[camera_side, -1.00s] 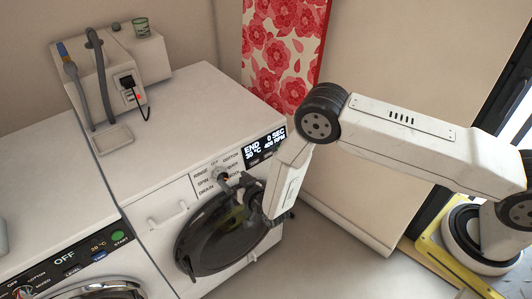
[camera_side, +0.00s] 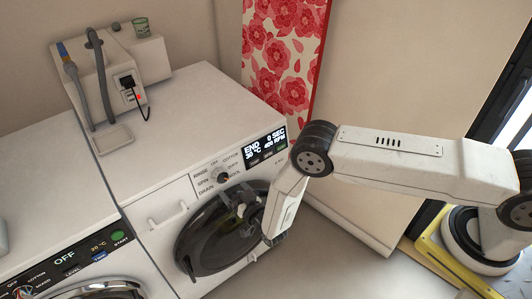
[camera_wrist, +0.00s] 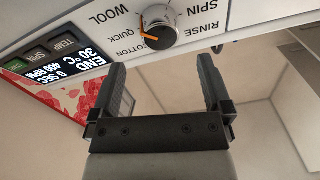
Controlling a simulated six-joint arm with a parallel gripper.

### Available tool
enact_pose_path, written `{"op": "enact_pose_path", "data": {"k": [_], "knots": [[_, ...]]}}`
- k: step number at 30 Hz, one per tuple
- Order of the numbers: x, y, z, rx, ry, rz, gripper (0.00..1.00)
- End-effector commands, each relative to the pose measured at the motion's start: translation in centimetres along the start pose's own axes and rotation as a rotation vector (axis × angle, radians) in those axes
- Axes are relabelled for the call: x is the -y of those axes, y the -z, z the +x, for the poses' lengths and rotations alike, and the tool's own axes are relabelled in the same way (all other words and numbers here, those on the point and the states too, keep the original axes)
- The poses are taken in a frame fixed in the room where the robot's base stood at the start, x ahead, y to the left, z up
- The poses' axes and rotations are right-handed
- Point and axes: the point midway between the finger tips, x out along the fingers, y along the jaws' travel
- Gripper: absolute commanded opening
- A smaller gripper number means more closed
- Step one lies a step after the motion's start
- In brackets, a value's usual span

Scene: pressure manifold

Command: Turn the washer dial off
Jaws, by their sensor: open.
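The washer dial (camera_wrist: 158,27) is a grey knob with an orange pointer on the right-hand washer's panel. In the wrist view its pointer faces left, near the QUICK label. In the side view the dial (camera_side: 222,177) sits above the dark round door, among labels. My gripper (camera_wrist: 160,68) is open and empty; its two black fingers stand apart below the dial in the wrist view, not around it. In the side view my gripper (camera_side: 243,203) is in front of the door, below the dial. The lit display (camera_side: 265,145) reads END, 30 °C, 0 SEC, 400 RPM.
The dark round door (camera_side: 220,235) lies close behind my gripper. A second washer (camera_side: 75,265), display reading OFF, stands at the left. A red floral board (camera_side: 285,45) stands behind the washer.

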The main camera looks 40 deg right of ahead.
Motion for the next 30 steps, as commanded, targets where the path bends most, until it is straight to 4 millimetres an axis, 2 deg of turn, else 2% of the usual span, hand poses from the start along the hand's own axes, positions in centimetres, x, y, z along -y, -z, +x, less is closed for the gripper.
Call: {"op": "enact_pose_path", "data": {"k": [9, 15, 21, 30], "knots": [[-0.1, 0.0, 3.5, -0.001, -0.002, 0.0, 1.0], [-0.1, 0.0, 5.0, -0.001, -0.001, 0.0, 1.0], [-0.1, 0.0, 5.8, 0.001, -0.001, -0.001, 1.0], [-0.1, 0.0, 5.9, 0.001, -0.001, 0.0, 1.0]]}}
